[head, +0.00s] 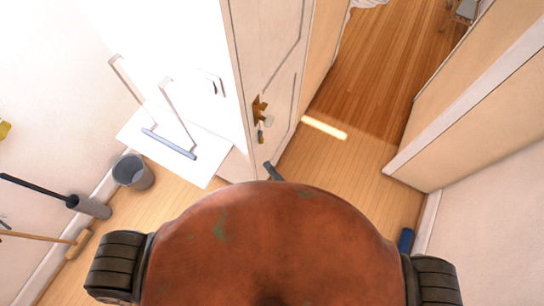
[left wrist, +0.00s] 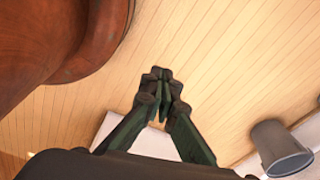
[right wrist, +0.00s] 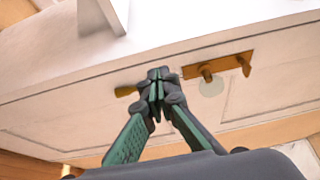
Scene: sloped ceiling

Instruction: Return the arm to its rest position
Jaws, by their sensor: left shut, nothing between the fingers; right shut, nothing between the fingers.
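My right gripper (right wrist: 158,85) is shut and empty in the right wrist view. Behind it in that view is a pale panelled door (right wrist: 60,105) with a brass handle plate (right wrist: 230,65); I cannot tell the exact gap. My left gripper (left wrist: 160,85) is shut and empty in the left wrist view, above the wooden floor. My left gripper does not show in the head view.
A grey bin (head: 133,172) stands on the floor at left; it also shows in the left wrist view (left wrist: 278,148). A brush (head: 90,206) and a broom (head: 78,243) are near the left wall. A blue object (head: 405,240) is at right. Wooden floor (head: 340,165) is open beyond the door.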

